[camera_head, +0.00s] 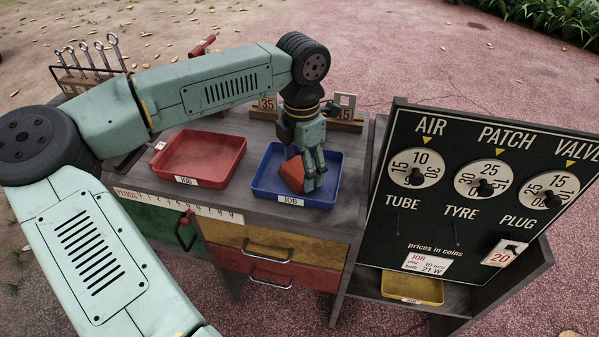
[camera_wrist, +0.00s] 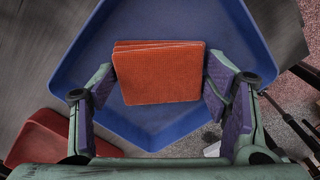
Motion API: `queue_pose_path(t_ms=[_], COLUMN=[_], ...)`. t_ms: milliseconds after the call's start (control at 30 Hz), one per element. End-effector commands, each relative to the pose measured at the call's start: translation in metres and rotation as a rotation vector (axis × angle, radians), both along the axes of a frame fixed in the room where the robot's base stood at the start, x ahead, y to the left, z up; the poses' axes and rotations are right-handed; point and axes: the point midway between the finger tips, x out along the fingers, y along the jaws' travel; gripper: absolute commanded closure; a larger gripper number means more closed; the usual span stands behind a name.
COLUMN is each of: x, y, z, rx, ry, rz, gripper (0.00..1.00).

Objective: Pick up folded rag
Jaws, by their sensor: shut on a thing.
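The folded rag (camera_wrist: 158,75) is orange-red and lies in layers over the blue tray (camera_wrist: 150,131). In the wrist view my gripper (camera_wrist: 160,85) has one finger at each side of the rag, and its tips press against the rag's left and right edges. In the head view my gripper (camera_head: 309,176) points down into the blue tray (camera_head: 268,186) and is shut on the rag (camera_head: 292,173), which is partly hidden behind the fingers. I cannot tell whether the rag touches the tray floor.
A red tray (camera_head: 199,158) stands left of the blue one on the cart top. A dark price board (camera_head: 470,225) rises close on the right. A rack of wrenches (camera_head: 88,62) is at the back left. A number block (camera_head: 344,108) stands behind the blue tray.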

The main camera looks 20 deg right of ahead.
Motion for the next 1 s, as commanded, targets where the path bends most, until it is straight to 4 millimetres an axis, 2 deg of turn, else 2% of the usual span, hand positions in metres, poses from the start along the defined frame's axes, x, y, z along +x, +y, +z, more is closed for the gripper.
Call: queue_pose_path(t_ms=[333,367,667,933,1000], x=[0.000,0.000,0.000,0.001,-0.015], y=[0.000,0.000,0.000,0.000,0.005], z=[0.000,0.000,0.005,0.037,0.035], rx=[0.000,0.000,-0.001,-0.001,0.000], ry=[0.000,0.000,0.000,-0.003,-0.002], rz=[0.000,0.000,0.001,0.003,-0.002], gripper=[0.59,0.63,0.63,0.63,0.63])
